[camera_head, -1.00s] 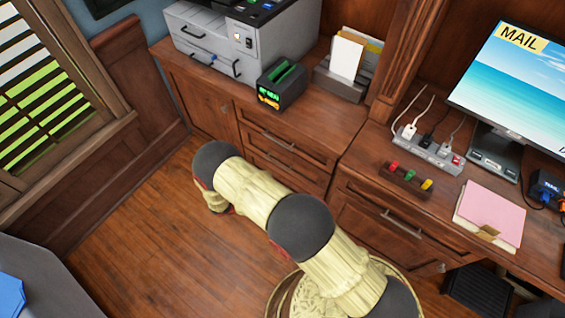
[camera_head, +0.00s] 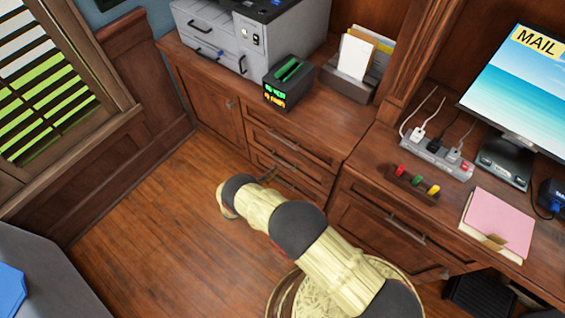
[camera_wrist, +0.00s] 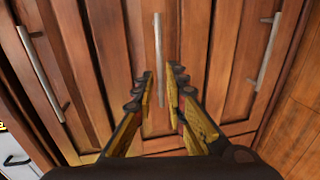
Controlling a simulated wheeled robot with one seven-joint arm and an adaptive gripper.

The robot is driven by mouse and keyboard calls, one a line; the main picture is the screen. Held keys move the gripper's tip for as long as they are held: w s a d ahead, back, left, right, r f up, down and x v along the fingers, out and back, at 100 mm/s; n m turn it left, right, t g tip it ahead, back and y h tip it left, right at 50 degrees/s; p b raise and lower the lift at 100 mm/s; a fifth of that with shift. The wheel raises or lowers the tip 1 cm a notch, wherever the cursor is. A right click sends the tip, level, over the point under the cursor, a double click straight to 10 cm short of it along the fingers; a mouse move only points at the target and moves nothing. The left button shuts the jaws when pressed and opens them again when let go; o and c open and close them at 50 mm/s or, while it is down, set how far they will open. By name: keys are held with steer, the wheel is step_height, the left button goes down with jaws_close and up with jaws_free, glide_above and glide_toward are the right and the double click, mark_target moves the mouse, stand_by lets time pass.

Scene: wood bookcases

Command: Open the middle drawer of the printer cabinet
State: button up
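The printer cabinet (camera_head: 205,105) is dark wood with a door at left and a stack of drawers, all looking shut. Its middle drawer has a metal bar handle (camera_head: 285,162). In the wrist view, which lies turned on its side, three bar handles show, and the middle handle (camera_wrist: 158,50) is in the centre. My gripper (camera_wrist: 160,72) is open, with one finger on each side of that handle's line. I cannot tell whether the fingers touch it or how far off they are. In the head view my arm hides most of the gripper.
A grey printer (camera_head: 250,45), a small device with a lit display (camera_head: 288,85) and a paper holder (camera_head: 350,80) stand on the cabinet. A desk with a monitor (camera_head: 520,85) is at right. The floor (camera_head: 150,215) left of my arm is clear.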

mark_target(282, 162)
steer(key=b+x, duration=0.1)
steer(key=x, duration=0.6)
steer(key=shift+f+b, duration=0.1)
steer(key=shift+b, duration=0.25)
steer(key=shift+c, duration=0.5)
steer(key=shift+d, duration=0.1)
jaws_close()
